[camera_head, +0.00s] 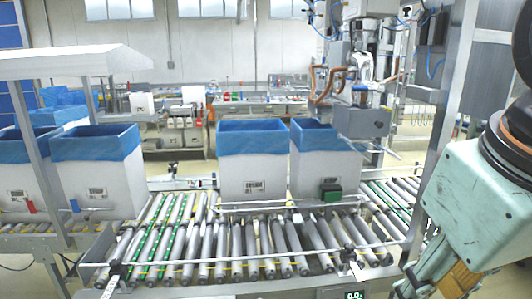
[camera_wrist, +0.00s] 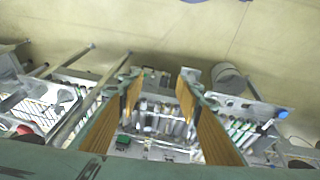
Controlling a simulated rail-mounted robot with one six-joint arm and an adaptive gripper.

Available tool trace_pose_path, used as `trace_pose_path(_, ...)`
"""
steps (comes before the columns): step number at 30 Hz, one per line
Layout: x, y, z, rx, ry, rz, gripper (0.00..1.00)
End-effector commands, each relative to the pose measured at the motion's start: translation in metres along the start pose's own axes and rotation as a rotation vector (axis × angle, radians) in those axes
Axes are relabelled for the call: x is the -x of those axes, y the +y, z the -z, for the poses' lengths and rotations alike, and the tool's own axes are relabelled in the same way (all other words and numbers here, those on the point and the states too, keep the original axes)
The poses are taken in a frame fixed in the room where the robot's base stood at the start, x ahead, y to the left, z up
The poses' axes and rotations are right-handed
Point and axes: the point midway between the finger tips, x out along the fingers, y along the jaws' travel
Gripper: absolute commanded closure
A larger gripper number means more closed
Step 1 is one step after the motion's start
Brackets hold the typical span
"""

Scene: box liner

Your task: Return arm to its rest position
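My gripper (camera_wrist: 161,88) shows in the wrist view with its two wood-coloured fingers spread wide apart. Nothing is between them except the distant conveyor and floor below. In the head view my arm stands at the right edge, with part of my gripper (camera_head: 436,281) at the bottom right, partly cut off by the frame. It is apart from the boxes. A white box with a blue liner (camera_head: 252,178) stands upright on the roller conveyor, with a second lined box (camera_head: 312,174) close to its right.
The roller conveyor (camera_head: 265,245) crosses the middle. More lined boxes, one (camera_head: 100,180) nearest, stand at the left under a white canopy (camera_head: 70,62). A metal post (camera_head: 447,100) rises near my arm. The front rollers are bare.

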Motion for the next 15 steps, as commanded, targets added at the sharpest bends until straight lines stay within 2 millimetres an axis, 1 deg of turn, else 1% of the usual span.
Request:
trace_pose_path(1, -0.006, -0.004, -0.009, -0.029, 0.007, 0.011, 0.68)
trace_pose_path(6, -0.015, -0.017, -0.028, -0.108, 0.024, 0.046, 0.68)
trace_pose_path(10, -0.018, -0.022, -0.034, -0.139, 0.029, 0.06, 0.68)
trace_pose_path(15, -0.018, -0.024, -0.036, -0.149, 0.031, 0.064, 0.68)
